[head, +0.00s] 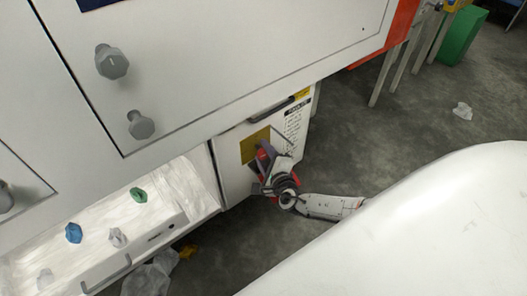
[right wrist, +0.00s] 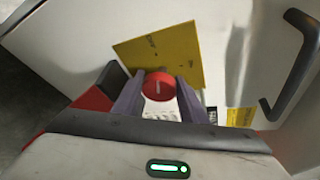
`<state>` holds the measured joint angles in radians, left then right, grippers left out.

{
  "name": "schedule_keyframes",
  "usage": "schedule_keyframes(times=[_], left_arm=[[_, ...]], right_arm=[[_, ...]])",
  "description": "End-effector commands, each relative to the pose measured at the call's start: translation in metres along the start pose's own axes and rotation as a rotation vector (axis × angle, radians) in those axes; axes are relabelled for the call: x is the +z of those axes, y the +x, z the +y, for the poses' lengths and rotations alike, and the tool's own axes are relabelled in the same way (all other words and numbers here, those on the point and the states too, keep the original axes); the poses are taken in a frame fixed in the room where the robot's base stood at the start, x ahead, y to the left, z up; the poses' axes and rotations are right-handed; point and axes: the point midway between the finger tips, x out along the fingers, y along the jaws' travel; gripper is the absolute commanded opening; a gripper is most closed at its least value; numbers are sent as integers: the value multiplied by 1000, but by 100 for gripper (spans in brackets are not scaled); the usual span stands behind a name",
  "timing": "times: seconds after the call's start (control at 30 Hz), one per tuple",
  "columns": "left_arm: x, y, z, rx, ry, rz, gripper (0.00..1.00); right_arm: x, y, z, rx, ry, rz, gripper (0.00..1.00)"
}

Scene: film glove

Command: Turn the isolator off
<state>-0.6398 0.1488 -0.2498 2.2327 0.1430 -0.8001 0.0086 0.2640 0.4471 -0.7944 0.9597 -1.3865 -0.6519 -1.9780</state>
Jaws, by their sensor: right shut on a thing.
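The isolator's round red knob (right wrist: 158,84) shows in the right wrist view, with a pale mark on its face. Its yellow plate (right wrist: 178,48) is behind it on the cabinet, and the plate also shows in the head view (head: 249,147). My right gripper (right wrist: 158,92) is shut on the knob, one dark finger on each side. In the head view my right gripper (head: 264,156) is against the cabinet front and hides most of the knob. My left gripper is in neither view.
A dark bar handle (right wrist: 292,72) sticks out right of the plate in the right wrist view. The large white cabinet (head: 200,70) with grey knobs overhangs at upper left. A lit tray (head: 165,208) holds small crumpled items.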

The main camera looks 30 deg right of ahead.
Motion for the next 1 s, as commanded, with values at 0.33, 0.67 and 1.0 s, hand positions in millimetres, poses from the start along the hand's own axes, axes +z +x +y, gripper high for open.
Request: schedule_keyframes(times=[0.33,0.67,1.0], left_arm=[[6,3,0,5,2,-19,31],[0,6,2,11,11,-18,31],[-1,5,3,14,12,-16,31]], right_arm=[[0,0,3,-94,-225,21,16],[-1,0,2,-136,-319,30,16],[-1,0,2,-140,-332,32,16]])
